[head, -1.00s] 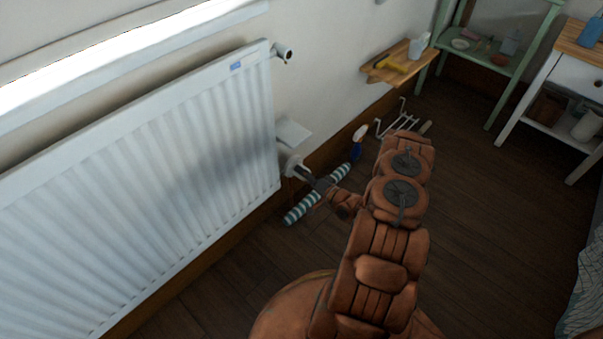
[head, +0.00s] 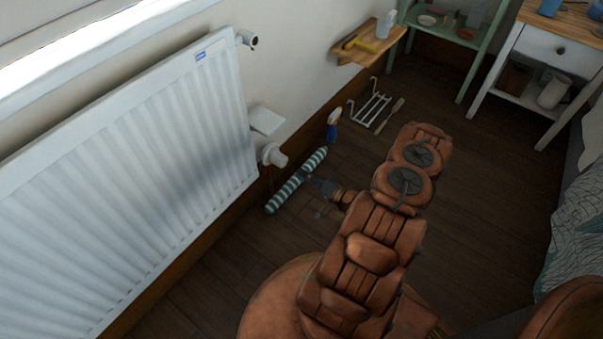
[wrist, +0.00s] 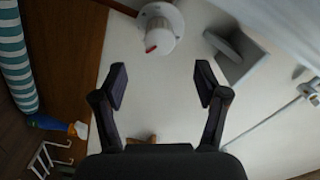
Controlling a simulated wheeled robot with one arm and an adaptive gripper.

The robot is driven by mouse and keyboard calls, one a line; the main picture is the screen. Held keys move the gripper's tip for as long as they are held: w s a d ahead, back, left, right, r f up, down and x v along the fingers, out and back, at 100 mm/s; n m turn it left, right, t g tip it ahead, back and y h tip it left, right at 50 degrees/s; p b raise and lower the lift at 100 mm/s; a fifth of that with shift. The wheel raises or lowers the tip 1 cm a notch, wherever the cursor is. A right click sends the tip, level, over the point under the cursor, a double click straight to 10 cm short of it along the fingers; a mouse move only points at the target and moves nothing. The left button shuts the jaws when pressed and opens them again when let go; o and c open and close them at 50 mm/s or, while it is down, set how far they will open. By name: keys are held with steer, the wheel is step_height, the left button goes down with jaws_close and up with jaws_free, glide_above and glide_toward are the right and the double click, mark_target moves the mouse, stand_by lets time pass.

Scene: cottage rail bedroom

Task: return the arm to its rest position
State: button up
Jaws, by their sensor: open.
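My arm reaches out over the floor in the head view, with my gripper (head: 318,184) at its end, small and dark, near the striped roll. In the wrist view my gripper (wrist: 161,85) is open, with its two dark fingers apart and nothing between them. Beyond the fingers is the white radiator valve knob (wrist: 160,28) with a red mark; it also shows in the head view (head: 273,155). The gripper is apart from the knob.
The white radiator (head: 130,170) stands along the left wall. A teal-striped roll (head: 296,180), a spray bottle (head: 333,125) and a wire rack (head: 369,103) are on the floor. A wooden wall shelf (head: 367,46) is behind. A bed (head: 575,235) is at right. Floor between is clear.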

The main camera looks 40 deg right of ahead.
stand_by(0.6)
steer(key=w+d+r+n+g+h+p, duration=0.25)
steer(key=w+r+g+p, duration=0.2)
steer(key=r, duration=0.35)
steer(key=w+d+r+n+g+h+p, duration=0.1)
steer(key=w+d+r+n+g+p, duration=0.25)
steer(key=r+p, duration=0.3)
step_height(320, 180, up, 24)
steer(key=s+a+n+g+h+p, duration=0.1)
steer(key=a+g+h+p, duration=0.25)
steer(key=p, duration=0.35)
steer(key=s+a+r+g+p, duration=0.1)
steer(key=s+a+r+p, duration=0.2)
steer(key=r, duration=0.3)
steer(key=s+a+r+g+p, duration=0.2)
steer(key=s+a+r, duration=0.2)
steer(key=r, duration=0.2)
steer(key=s+a+r+n+g+y+p, duration=0.1)
steer(key=s+a+r+p, duration=0.4)
steer(key=s+a+r, duration=0.5)
steer(key=s+a+r+n+g+y+p, duration=0.2)
steer(key=s+a+r+g+p, duration=0.2)
steer(key=s+a+r, duration=0.6)
steer(key=s+a+p, duration=0.1)
steer(key=s+a, duration=0.1)
steer(key=s, duration=0.4)
steer(key=shift+s+r+p, duration=0.25)
steer(key=shift+r+p, duration=0.05)
